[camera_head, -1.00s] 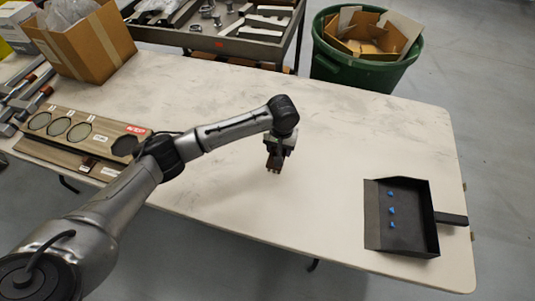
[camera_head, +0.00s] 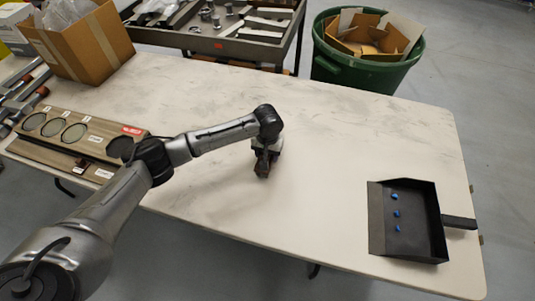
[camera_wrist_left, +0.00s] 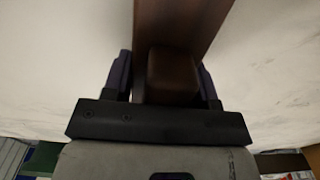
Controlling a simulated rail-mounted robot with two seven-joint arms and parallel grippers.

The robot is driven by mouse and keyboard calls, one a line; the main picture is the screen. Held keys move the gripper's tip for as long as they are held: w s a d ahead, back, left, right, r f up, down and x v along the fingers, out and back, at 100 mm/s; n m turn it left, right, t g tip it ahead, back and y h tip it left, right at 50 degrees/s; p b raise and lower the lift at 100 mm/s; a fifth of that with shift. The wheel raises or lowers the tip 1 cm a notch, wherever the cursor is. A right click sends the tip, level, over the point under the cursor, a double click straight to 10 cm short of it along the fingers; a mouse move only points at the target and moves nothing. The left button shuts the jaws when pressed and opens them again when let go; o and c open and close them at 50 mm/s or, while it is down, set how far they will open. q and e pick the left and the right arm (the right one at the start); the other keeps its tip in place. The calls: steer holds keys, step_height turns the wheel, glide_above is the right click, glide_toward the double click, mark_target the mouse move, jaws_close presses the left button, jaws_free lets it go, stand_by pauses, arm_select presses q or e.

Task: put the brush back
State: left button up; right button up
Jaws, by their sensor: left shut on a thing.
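My left gripper (camera_head: 262,170) is above the middle of the white table. In the left wrist view, its two fingers (camera_wrist_left: 165,80) are shut on the brown brush (camera_wrist_left: 172,72). A wide brown part of it extends beyond the fingers; the bristles cannot be made out. In the head view, the brush is small and dark under the wrist. A black dustpan (camera_head: 377,225) with several small blue pieces (camera_head: 396,213) lies on the right end of the table. A brown board (camera_head: 97,140) with round recesses and labels lies at the left. My right gripper is out of view.
A cardboard box (camera_head: 95,45) stands at the table's back left, with tools (camera_head: 18,100) at the left edge. Behind the table are a grey metal bench (camera_head: 205,45) and a green bin (camera_head: 352,73). The table (camera_head: 330,140) is clear between board and dustpan.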

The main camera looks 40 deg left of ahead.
arm_select(q)
steer(key=o, duration=0.8)
steer(key=shift+f, duration=0.1)
steer(key=shift+r, duration=0.25)
step_height(320, 180, up, 11)
steer(key=p, duration=0.3)
steer(key=shift+f, duration=0.15)
steer(key=shift+r+p, duration=0.35)
steer(key=shift+r, duration=0.25)
